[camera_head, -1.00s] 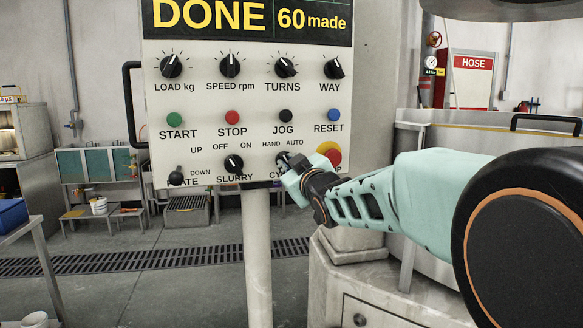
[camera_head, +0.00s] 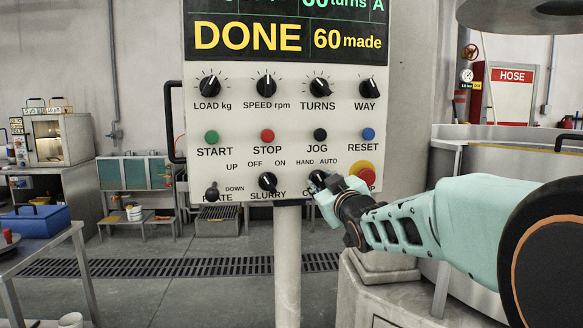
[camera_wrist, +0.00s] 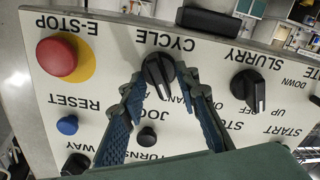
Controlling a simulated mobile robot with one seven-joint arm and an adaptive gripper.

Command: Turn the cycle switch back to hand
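The CYCLE switch (camera_head: 317,178) is a black knob with a pale pointer line, low on the white control panel (camera_head: 232,165), between the SLURRY knob and the E-stop. HAND is printed at its upper left and AUTO at its upper right. In the wrist view, which is upside down, the switch (camera_wrist: 158,72) sits between my fingertips, and its pointer appears to lean toward the HAND side. The AUTO label is hidden in the wrist view.
The red E-stop (camera_wrist: 57,56) on its yellow disc is close beside my gripper. The SLURRY knob (camera_head: 267,182), JOG button (camera_head: 320,134) and RESET button (camera_head: 368,134) are also near. The panel display (camera_head: 290,37) reads DONE, 60 made. A pale post (camera_head: 287,260) carries the panel.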

